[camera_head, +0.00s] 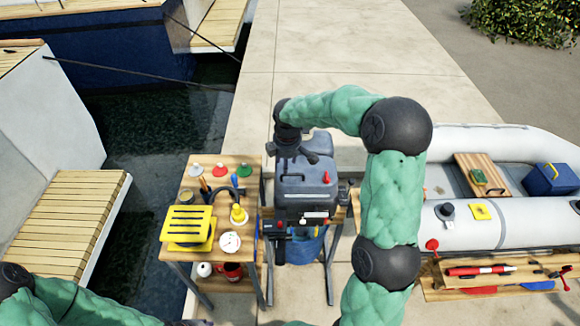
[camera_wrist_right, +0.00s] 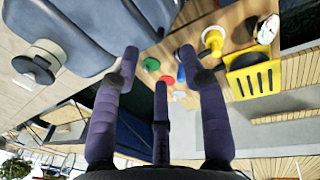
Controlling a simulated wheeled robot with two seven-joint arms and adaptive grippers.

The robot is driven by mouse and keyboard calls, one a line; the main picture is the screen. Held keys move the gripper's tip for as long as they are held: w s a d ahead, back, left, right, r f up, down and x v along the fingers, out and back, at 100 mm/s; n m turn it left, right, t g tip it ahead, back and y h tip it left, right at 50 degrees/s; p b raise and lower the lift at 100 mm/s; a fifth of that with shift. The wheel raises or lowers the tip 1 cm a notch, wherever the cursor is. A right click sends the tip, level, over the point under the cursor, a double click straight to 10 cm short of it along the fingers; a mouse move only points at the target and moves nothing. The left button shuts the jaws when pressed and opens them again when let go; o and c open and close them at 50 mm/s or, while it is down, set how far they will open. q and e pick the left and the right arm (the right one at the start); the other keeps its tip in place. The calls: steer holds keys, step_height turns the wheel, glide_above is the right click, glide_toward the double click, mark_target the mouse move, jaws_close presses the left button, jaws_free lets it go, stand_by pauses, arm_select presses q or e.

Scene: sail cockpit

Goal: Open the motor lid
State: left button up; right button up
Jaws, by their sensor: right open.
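The grey outboard motor (camera_head: 305,188) stands upright on a stand in the middle of the head view, with a red knob (camera_head: 326,177) on its lid. In the right wrist view the grey motor casing (camera_wrist_right: 70,35) fills the upper left. My left gripper is out of view; only part of that arm shows at lower left.
An inflatable boat (camera_head: 480,225) lies to the right. Water and moored boats are at left. Paving (camera_head: 340,50) behind the motor is clear.

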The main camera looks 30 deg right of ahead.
mark_target(290, 174)
steer(key=shift+h, duration=0.3)
steer(key=d+f, duration=0.1)
steer(key=f, duration=0.1)
steer(key=w+f, duration=0.1)
steer(key=f, duration=0.2)
steer(key=w+d+f, duration=0.1)
steer(key=f, duration=0.2)
steer(key=shift+d+b, duration=0.35)
jaws_close()
